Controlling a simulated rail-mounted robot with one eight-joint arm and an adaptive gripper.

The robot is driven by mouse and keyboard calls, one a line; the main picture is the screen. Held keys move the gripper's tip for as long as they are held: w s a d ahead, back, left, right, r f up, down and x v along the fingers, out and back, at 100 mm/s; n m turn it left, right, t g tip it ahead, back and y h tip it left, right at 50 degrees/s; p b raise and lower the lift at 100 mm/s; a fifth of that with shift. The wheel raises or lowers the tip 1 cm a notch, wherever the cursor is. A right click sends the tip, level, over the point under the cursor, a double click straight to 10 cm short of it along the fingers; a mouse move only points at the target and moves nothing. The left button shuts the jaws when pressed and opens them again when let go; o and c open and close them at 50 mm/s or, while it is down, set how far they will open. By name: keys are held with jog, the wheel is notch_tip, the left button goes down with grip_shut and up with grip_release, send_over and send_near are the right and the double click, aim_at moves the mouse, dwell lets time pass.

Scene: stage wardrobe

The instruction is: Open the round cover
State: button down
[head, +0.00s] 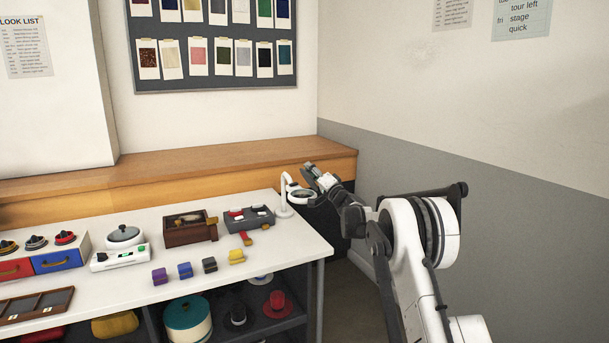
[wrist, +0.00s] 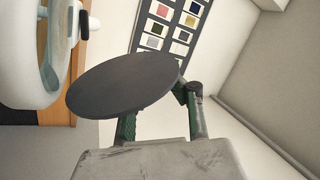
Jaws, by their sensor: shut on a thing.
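The round cover (wrist: 122,84) is a flat dark grey disc, large in the wrist view, standing in front of my fingers and hiding the fingertips. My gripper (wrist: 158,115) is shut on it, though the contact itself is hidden. The white magnifier lamp (wrist: 28,80) shows at the left of the wrist view, and the disc is tilted away from it, its left edge close to it. In the head view, the lamp (head: 285,211) stands at the table's right end, its round head beside my gripper (head: 312,174). The cover is hard to make out there.
The white table (head: 130,277) holds a grey tray (head: 262,216), a dark wooden box (head: 190,236), a white scale (head: 120,258) and several small coloured blocks. A wooden ledge (head: 200,165) runs behind. The grey wall (head: 480,230) is right of my arm.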

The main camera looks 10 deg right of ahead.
jog(key=w+d+m+t+h, duration=0.1)
jog(key=d+m+h, duration=0.4)
jog(key=m, duration=0.6)
jog(key=shift+w+d+f+t+h+b, duration=0.2)
jog(key=shift+d+f+t+h+b, duration=0.15)
jog(key=shift+d+t+b, duration=0.25)
jog(key=shift+a, duration=0.1)
jog(key=c, duration=1.7)
grip_release()
jog(key=shift+o, duration=0.2)
jog(key=shift+s, duration=0.1)
jog(key=v, duration=1.2)
